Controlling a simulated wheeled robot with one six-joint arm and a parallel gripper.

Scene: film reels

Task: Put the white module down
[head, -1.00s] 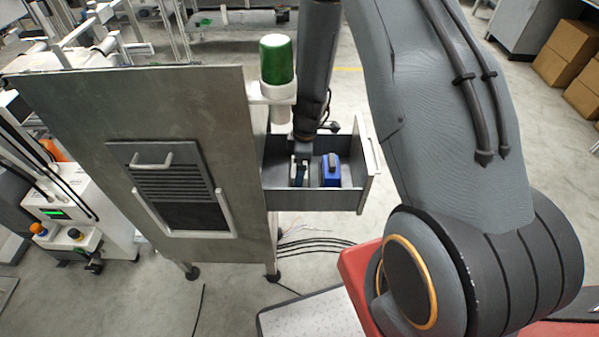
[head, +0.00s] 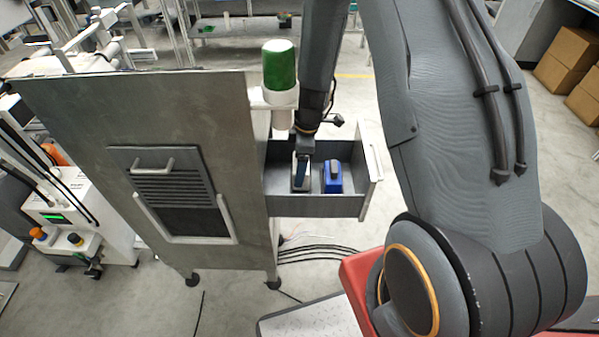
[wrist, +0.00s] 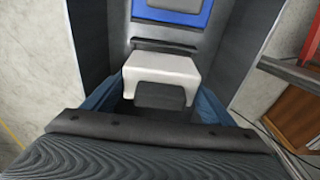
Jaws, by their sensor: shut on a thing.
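The white module (wrist: 162,70) is between the fingers of my gripper (wrist: 155,102), which is shut on it, in the wrist view. A dark grip piece on the module sits between the fingers. In the head view my gripper (head: 302,168) reaches down inside the open drawer (head: 316,206), left of the blue module (head: 332,178). The white module is mostly hidden there by my gripper. The blue module also shows at the top of the wrist view (wrist: 175,14), with a gap to the white one. Whether the white module touches the drawer floor I cannot tell.
The drawer's walls stand close on both sides of my gripper. The metal cabinet (head: 70,140) is to the left. Cardboard boxes (head: 563,72) are far right.

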